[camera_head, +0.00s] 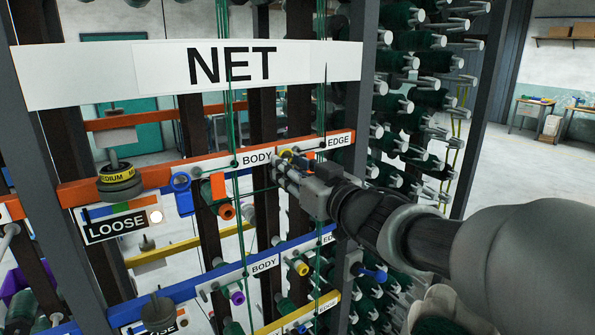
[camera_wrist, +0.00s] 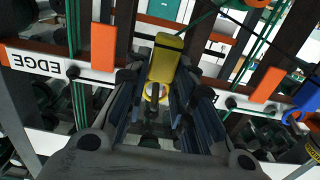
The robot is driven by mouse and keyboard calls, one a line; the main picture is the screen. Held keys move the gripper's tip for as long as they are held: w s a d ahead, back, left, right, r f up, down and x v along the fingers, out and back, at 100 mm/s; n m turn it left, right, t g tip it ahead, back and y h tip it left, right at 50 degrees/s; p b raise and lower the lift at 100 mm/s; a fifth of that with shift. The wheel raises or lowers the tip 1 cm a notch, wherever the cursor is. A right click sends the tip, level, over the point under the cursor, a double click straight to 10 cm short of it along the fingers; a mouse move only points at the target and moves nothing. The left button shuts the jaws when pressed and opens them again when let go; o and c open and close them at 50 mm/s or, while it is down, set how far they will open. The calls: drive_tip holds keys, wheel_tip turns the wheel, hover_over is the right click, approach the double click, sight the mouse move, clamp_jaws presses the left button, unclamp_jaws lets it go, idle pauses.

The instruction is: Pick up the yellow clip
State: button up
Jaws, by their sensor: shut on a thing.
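The yellow clip (camera_wrist: 166,62) sits between the two fingers of my gripper (camera_wrist: 160,100) in the wrist view. My gripper is shut on it, and its lower part is partly hidden by the fingers. In the head view my gripper (camera_head: 290,168) reaches from the right to the orange rail (camera_head: 172,168), between its BODY (camera_head: 257,159) and EDGE (camera_head: 339,141) labels. Only a small yellow bit of the clip (camera_head: 287,154) shows there, by the fingertips. I cannot tell whether the clip still touches the rail or a cord.
Green cords (camera_head: 236,120) run vertically close to my gripper. A blue rail (camera_head: 200,278) runs below. A rack of green spools (camera_head: 405,100) stands behind my arm.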

drive_tip(key=r+p+v, duration=0.1)
drive_tip(key=p+v, duration=0.2)
drive_tip(key=v, duration=1.5)
drive_tip(key=shift+r+p, duration=0.2)
drive_tip(key=shift+p, duration=0.15)
drive_tip(key=shift+d, duration=0.1)
